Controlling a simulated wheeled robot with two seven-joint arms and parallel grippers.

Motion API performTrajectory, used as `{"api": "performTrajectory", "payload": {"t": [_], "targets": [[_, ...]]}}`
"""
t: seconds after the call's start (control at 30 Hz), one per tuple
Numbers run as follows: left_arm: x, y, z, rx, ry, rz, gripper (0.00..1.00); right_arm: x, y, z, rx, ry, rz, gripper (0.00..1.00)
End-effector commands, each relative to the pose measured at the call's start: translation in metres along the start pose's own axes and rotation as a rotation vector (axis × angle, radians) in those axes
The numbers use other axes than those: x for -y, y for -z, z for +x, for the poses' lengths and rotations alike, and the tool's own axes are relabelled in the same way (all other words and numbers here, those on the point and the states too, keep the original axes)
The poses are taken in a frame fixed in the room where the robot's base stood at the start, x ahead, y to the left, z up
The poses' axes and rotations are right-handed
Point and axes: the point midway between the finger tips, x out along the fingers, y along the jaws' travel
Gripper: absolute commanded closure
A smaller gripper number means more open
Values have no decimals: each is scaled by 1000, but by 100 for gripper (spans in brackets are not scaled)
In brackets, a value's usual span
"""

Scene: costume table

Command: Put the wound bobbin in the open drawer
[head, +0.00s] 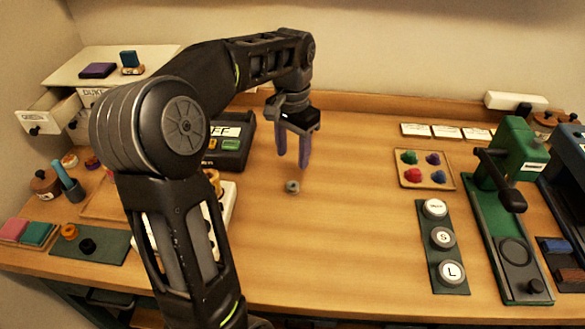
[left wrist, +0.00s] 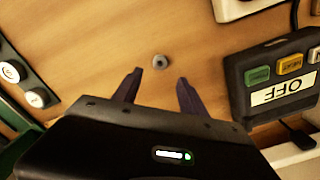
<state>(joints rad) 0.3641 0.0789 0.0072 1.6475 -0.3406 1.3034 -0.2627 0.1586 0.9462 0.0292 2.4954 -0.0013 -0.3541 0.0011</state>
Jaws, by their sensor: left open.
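A small grey bobbin (head: 292,187) lies on the bare wood in the middle of the table. It also shows in the left wrist view (left wrist: 160,61), just beyond the fingertips. My left gripper (head: 292,163) is open and empty, above the table and behind the bobbin, not touching it. The open drawer (head: 42,118) sticks out of the cream cabinet (head: 110,66) at the far left. Its inside is mostly hidden. My right gripper is not in view.
A dark box marked OFF (head: 228,140) stands behind my left arm. A green press (head: 510,170), a tray of coloured pieces (head: 424,181) and a strip of round buttons (head: 441,240) stand at right. The table between is clear.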

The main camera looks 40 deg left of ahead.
Motion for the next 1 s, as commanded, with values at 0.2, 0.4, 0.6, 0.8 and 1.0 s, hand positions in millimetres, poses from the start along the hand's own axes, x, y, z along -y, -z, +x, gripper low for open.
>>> {"api": "performTrajectory", "payload": {"t": [0.2, 0.4, 0.6, 0.8, 1.0], "targets": [[0, 0, -22, 1, -1, 0, 51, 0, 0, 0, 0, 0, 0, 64], [0, 0, -24, 1, -1, 0, 51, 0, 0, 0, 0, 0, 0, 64], [0, 0, -24, 1, -1, 0, 51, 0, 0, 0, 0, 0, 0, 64], [0, 0, -23, 1, -1, 0, 51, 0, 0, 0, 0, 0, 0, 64], [-7, 4, -29, -12, 1, 17, 46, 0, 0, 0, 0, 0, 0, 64]]}}
